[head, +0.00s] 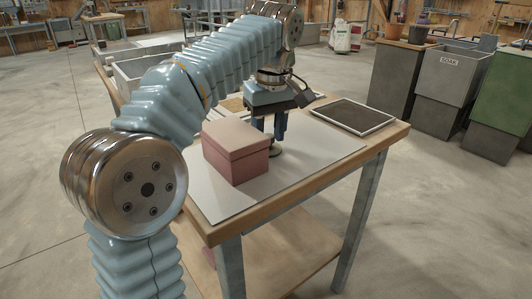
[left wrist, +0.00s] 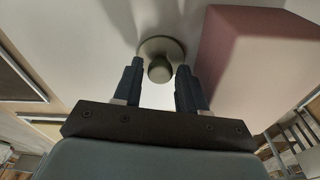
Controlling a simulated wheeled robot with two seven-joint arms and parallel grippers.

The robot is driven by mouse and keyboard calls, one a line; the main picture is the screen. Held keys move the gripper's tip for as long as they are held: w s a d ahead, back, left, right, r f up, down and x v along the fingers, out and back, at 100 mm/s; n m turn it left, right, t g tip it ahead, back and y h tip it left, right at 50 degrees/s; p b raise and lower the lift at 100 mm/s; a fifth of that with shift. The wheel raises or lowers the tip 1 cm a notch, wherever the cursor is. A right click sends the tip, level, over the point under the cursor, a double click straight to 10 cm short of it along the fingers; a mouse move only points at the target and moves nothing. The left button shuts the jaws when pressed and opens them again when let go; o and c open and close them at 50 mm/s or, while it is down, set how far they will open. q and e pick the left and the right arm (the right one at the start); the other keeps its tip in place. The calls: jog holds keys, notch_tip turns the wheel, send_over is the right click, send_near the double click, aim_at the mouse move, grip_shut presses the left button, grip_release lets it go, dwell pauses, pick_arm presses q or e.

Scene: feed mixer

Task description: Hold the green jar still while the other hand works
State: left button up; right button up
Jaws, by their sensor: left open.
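No green jar can be made out in either view. A small grey-olive object with a round disc and a knob (left wrist: 160,46) stands on the pale sheet under my left gripper; in the head view its disc (head: 275,153) shows beneath the fingers. My left gripper (head: 279,135) points down and is open. In the left wrist view the fingertips (left wrist: 160,67) lie on either side of the knob, with gaps between; contact cannot be seen. A pink lidded box (head: 236,152) stands just left of the gripper, and right of it in the left wrist view (left wrist: 255,65). My right gripper is not in view.
The pale sheet (head: 325,150) covers much of the wooden table (head: 385,140). A dark, light-rimmed tray (head: 352,116) lies at the right end. A white crate (head: 150,70) stands behind my arm. Bins, one labelled SOAK (head: 447,70), stand beyond the table. The sheet's right part is clear.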

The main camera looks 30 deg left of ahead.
pick_arm(q)
jog(key=shift+r, duration=0.15)
jog(key=shift+c, duration=0.4)
grip_shut()
